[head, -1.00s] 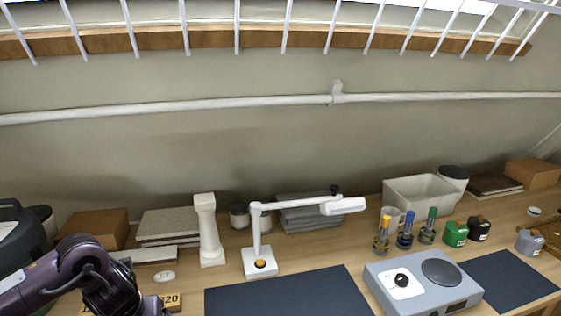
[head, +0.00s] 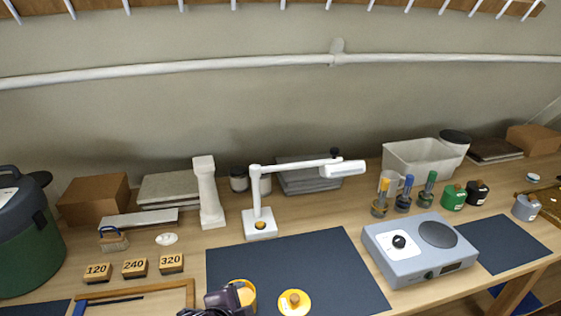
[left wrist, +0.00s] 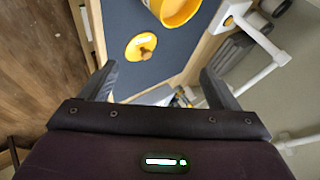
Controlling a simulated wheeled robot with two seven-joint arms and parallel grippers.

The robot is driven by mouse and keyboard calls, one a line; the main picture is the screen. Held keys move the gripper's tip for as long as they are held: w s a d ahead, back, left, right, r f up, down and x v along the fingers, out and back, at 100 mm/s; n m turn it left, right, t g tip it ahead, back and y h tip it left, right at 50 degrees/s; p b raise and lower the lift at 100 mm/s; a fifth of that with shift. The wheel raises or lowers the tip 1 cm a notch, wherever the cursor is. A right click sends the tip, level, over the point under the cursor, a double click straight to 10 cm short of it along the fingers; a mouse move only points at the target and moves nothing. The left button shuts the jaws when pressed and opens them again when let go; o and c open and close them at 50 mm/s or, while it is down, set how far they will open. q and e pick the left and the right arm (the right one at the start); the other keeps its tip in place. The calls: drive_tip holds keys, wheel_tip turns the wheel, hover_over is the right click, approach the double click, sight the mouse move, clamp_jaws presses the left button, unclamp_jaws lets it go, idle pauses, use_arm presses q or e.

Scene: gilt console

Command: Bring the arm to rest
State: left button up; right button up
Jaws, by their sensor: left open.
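My left arm (head: 222,301) shows as a dark purple piece at the bottom edge of the head view, over the dark mat (head: 290,262) and partly overlapping a yellow pot (head: 249,298). In the left wrist view my left gripper (left wrist: 159,72) has its two dark fingers spread wide with nothing between them. The yellow pot (left wrist: 180,10) and a round yellow lid (left wrist: 141,46) with a wooden knob lie beyond the fingertips, apart from them. The lid (head: 294,303) also shows right of the pot. My right gripper is not in view.
A white jointed lamp (head: 259,222) stands behind the mat. A grey hotplate (head: 420,250) is to the right. Number blocks (head: 134,268) and a wooden frame (head: 190,290) are to the left. A green drum (head: 28,245) stands far left. The mat's middle is clear.

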use_arm(q)
drive_tip(key=s+a+f+n+g+y, duration=0.1)
drive_tip(key=s+a+f+n+g, duration=0.2)
drive_tip(key=s+a+n, duration=0.35)
drive_tip(key=s+a+f+n+g+y, duration=0.2)
drive_tip(key=s+a+f+n, duration=0.1)
drive_tip(key=s+a+n, duration=0.35)
wheel_tip(320, 180, down, 30)
drive_tip(key=s+g, duration=0.1)
drive_tip(key=s, duration=0.1)
drive_tip(key=s+a+f+g, duration=0.1)
drive_tip(key=s+a+f, duration=0.1)
drive_tip(key=s+f, duration=1.5)
drive_tip(key=shift+s+a+f, duration=0.35)
drive_tip(key=shift+s, duration=0.7)
